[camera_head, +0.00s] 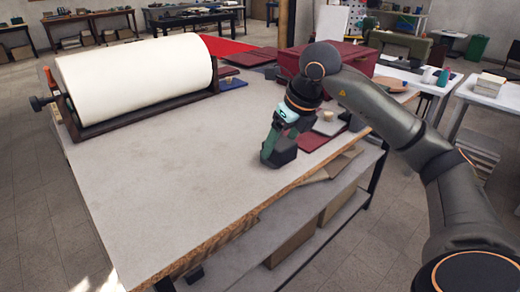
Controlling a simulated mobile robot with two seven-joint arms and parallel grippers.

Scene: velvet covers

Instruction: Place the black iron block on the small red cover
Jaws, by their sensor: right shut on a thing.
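My right gripper (274,143) comes in from the right and points down over the right part of the table. It is shut on the black iron block (285,156), which is at or just above the table top; I cannot tell if it touches. A small dark red cover (312,141) lies flat just right of the block, partly hidden by my arm. Other dark red covers (250,59) lie farther back, so I cannot tell for sure which is the small red cover. My left gripper is not in view.
A large white roll (140,80) in a dark frame stands at the table's back left. A dark red box (345,60) stands behind my arm. A blue piece (232,84) lies by the roll. The table's (170,195) front and middle are clear; its chipboard edge is near the block.

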